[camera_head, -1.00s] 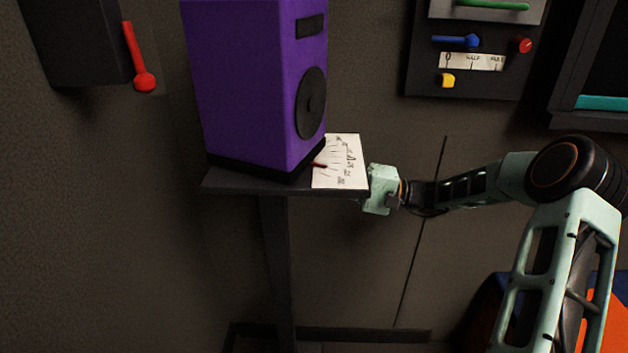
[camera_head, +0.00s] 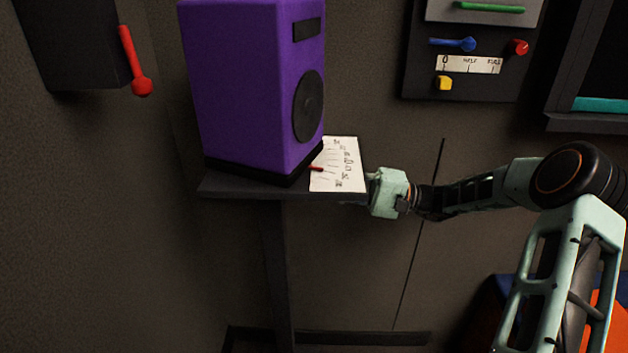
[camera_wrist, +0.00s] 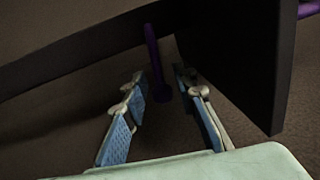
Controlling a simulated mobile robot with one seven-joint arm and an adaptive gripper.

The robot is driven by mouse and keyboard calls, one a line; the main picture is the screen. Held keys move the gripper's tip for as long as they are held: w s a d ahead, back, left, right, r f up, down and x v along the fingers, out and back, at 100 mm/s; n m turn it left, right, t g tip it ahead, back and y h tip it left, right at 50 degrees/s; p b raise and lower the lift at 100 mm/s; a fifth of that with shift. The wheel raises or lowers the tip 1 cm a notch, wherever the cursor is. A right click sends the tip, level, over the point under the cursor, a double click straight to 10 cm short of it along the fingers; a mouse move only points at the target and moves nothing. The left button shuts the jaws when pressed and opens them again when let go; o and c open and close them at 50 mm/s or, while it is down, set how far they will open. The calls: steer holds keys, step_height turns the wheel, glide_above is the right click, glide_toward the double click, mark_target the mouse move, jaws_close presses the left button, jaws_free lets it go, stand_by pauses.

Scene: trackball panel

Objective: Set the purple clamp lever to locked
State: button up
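The purple clamp lever (camera_wrist: 153,58) hangs below the dark edge of a shelf or panel in the wrist view, with a round knob at its lower end. My gripper (camera_wrist: 160,82) is open, with one blue-padded finger on each side of the lever. The knob lies between the fingers, and I cannot tell whether either finger touches it. In the head view my gripper (camera_head: 376,184) is at the right end of the dark shelf (camera_head: 230,186). The fingertips are mostly hidden there, and the lever is not visible.
A purple speaker-like box (camera_head: 250,85) and a white scale card (camera_head: 345,165) with a red pointer sit on the shelf. A red lever (camera_head: 134,60) is at left. A wall panel (camera_head: 420,75) with several coloured controls is at upper right. Another purple part (camera_wrist: 308,9) shows at the wrist view's edge.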

steer(key=d+f, duration=0.1)
steer(key=d, duration=0.8)
steer(key=shift+s+d+f, duration=0.25)
steer(key=shift+d+f, duration=0.05)
steer(key=shift+d, duration=0.05)
